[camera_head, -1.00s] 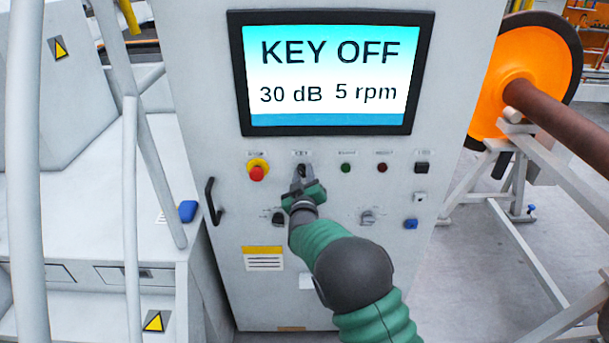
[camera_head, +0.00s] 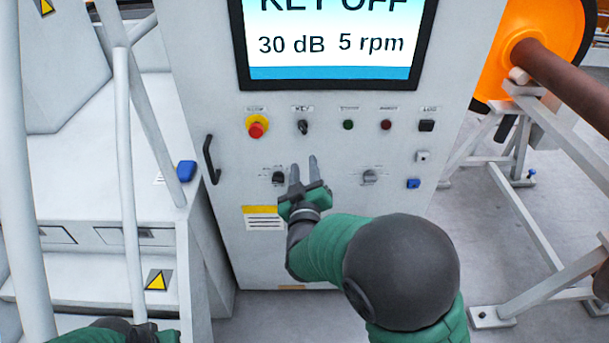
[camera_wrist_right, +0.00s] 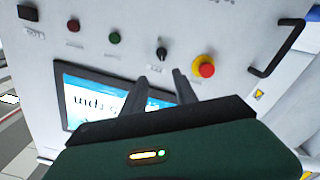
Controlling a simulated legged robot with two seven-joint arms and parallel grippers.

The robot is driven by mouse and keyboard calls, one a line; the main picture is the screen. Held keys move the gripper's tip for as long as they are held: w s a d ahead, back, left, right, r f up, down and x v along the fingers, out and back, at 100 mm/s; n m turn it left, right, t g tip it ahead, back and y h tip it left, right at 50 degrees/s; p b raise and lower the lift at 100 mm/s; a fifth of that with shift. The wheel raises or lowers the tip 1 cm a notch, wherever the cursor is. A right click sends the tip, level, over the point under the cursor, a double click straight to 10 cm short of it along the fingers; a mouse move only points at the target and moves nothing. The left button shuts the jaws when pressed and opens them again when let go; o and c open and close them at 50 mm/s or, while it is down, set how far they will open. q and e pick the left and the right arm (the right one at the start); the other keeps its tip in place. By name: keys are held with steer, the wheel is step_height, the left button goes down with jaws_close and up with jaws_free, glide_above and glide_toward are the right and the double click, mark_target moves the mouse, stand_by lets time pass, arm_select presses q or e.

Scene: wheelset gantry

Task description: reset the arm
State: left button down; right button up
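My right gripper (camera_head: 303,168) is in front of the control cabinet, below the key switch (camera_head: 303,127). Its two grey fingers are apart with nothing between them. In the right wrist view the fingers (camera_wrist_right: 160,85) also show apart, and the key switch (camera_wrist_right: 162,52) is beyond them, clear of the tips. My left arm shows only as a green and dark part at the bottom left of the head view; the dark piece at its end (camera_head: 142,332) is cut off by the frame edge, and its finger state is unclear.
The cabinet screen (camera_head: 335,72) reads 30 dB and 5 rpm. A red emergency button (camera_head: 256,128), knobs and a black handle (camera_head: 211,160) are on the panel. White rails stand at left. An orange wheel on a brown axle (camera_head: 570,82) rests on a stand at right.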

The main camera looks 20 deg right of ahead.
steer(key=shift+s+a, duration=0.1)
steer(key=shift+s, duration=0.55)
steer(key=s+f+m+g+y, duration=0.1)
steer(key=s+f+g+y, duration=0.45)
steer(key=f, duration=0.55)
steer(key=s+d+f+m+g, duration=0.1)
steer(key=s+f+g, duration=0.2)
steer(key=s, duration=0.6)
steer(key=s+d+f+m+g, duration=0.1)
steer(key=s+f+g, duration=0.3)
steer(key=s, duration=0.6)
steer(key=shift+d+f+g, duration=0.15)
steer(key=shift+d+g, duration=0.1)
steer(key=shift+g, duration=0.9)
steer(key=shift+h, duration=0.25)
